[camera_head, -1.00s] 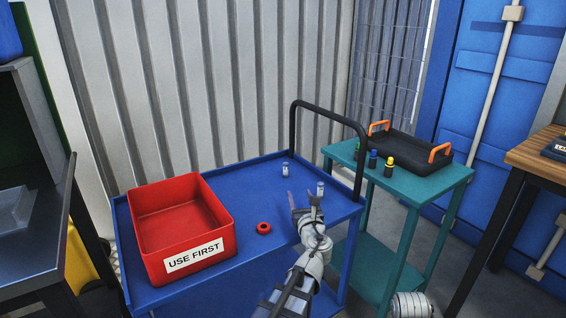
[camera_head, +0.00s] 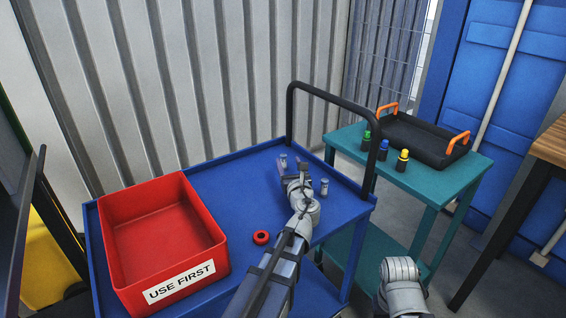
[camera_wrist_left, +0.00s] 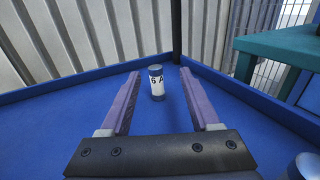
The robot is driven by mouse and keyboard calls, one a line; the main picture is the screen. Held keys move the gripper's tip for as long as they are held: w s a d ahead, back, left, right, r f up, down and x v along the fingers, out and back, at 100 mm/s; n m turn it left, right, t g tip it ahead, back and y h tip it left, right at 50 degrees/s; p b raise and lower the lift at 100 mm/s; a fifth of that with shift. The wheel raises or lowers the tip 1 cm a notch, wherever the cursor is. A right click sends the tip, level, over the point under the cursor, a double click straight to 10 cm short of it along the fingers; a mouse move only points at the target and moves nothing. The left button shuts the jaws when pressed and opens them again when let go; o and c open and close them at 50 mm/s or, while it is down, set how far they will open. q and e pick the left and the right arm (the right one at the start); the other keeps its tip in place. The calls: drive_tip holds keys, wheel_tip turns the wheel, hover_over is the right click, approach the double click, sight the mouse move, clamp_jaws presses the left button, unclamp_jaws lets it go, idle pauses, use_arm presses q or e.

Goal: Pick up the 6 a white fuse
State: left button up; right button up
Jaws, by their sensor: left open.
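A small white fuse marked "6 A" (camera_wrist_left: 157,84) stands upright on the blue cart top (camera_head: 222,205). It also shows near the far edge in the head view (camera_head: 283,160). My left gripper (camera_head: 289,174) is open, low over the cart. In the left wrist view the fuse stands between the two purple fingertips, with a gap on both sides. A second pale fuse (camera_head: 324,187) stands to the right of my left gripper; its marking is unreadable. My right gripper is not in view.
A red "USE FIRST" bin (camera_head: 165,242) fills the cart's left side. A red ring (camera_head: 261,237) lies right of it. A black handle (camera_head: 290,110) rises at the right edge. A teal table (camera_head: 440,185) holds a black tray (camera_head: 430,144) and green-, blue- and yellow-topped items.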

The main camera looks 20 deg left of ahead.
sight(284, 159)
use_arm(q)
drive_tip(key=shift+s+a+f+b+x, duration=0.1)
drive_tip(key=shift+f+b+x, duration=0.05)
drive_tip(key=shift+x, duration=0.85)
drive_tip(key=shift+s+a+f+b+x, duration=0.1)
drive_tip(key=shift+f+b+x, duration=0.1)
drive_tip(key=shift+x, duration=0.75)
drive_tip(key=shift+a+f+b+x, duration=0.1)
drive_tip(key=shift+f+x, duration=0.05)
drive_tip(key=shift+x, duration=0.85)
drive_tip(key=shift+s, duration=0.1)
drive_tip(key=shift+c, duration=0.4)
clamp_jaws()
